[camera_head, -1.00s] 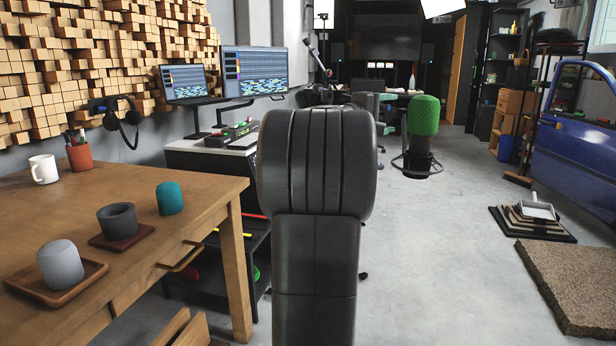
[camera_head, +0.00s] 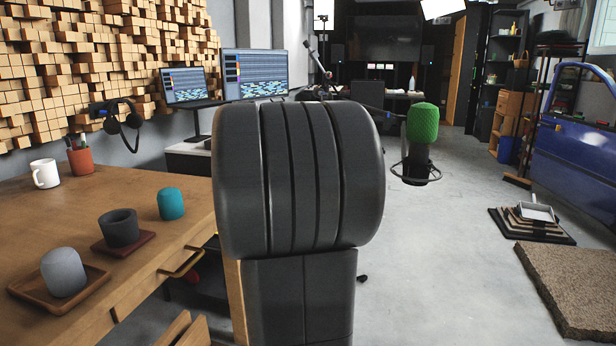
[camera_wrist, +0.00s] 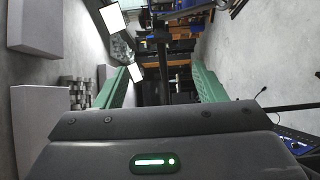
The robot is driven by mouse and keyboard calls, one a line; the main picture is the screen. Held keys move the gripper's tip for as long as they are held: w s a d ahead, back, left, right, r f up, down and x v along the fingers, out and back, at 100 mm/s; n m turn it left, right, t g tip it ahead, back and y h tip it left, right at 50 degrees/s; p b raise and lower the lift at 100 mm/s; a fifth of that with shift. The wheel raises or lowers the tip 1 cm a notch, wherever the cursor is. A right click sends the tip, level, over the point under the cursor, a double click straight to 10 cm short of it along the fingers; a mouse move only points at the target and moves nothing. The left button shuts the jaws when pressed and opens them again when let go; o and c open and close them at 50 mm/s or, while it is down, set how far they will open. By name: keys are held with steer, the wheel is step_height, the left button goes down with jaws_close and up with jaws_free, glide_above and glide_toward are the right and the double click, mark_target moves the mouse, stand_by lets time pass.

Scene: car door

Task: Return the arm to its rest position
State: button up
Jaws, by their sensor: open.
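My arm (camera_head: 298,190) fills the middle of the head view as a thick dark grey link. It hides the floor and part of the desk behind it. My gripper is not visible in the head view. In the wrist view my gripper (camera_wrist: 164,80) shows its two green fingers, one at the left and one at the right, wide apart. Nothing is between the fingers near the camera. The background there is the room seen sideways.
A wooden workbench (camera_head: 60,205) at the left holds a white mug (camera_head: 44,173) and speakers, including a teal speaker (camera_head: 171,203). A green microphone (camera_head: 422,123) is right of my arm. A blue car door (camera_head: 575,150) stands far right.

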mark_target(384, 119)
steer(key=x, duration=0.9)
steer(key=b+x, duration=0.1)
steer(key=x, duration=0.4)
steer(key=shift+w+r, duration=0.1)
steer(key=shift+r, duration=0.2)
steer(key=shift+n+p, duration=0.3)
steer(key=shift+p, duration=0.6)
steer(key=shift+n+p, duration=0.3)
steer(key=shift+p, duration=0.6)
steer(key=n+g+y+p, duration=0.1)
steer(key=n+p, duration=0.1)
steer(key=p, duration=0.6)
steer(key=shift+p, duration=0.3)
steer(key=n+p, duration=0.1)
steer(key=p, duration=0.5)
steer(key=n+g+p, duration=0.1)
steer(key=n+p, duration=0.1)
steer(key=p, duration=0.4)
steer(key=shift+n+g+y+p, duration=0.3)
steer(key=shift+y+p, duration=0.1)
steer(key=shift+f+b+v, duration=0.1)
steer(key=shift+b+v, duration=0.15)
steer(key=shift+v, duration=1)
steer(key=shift+f+b+v, duration=0.15)
steer(key=shift+b+v, duration=0.05)
steer(key=shift+v, duration=1)
steer(key=shift+a, duration=0.1)
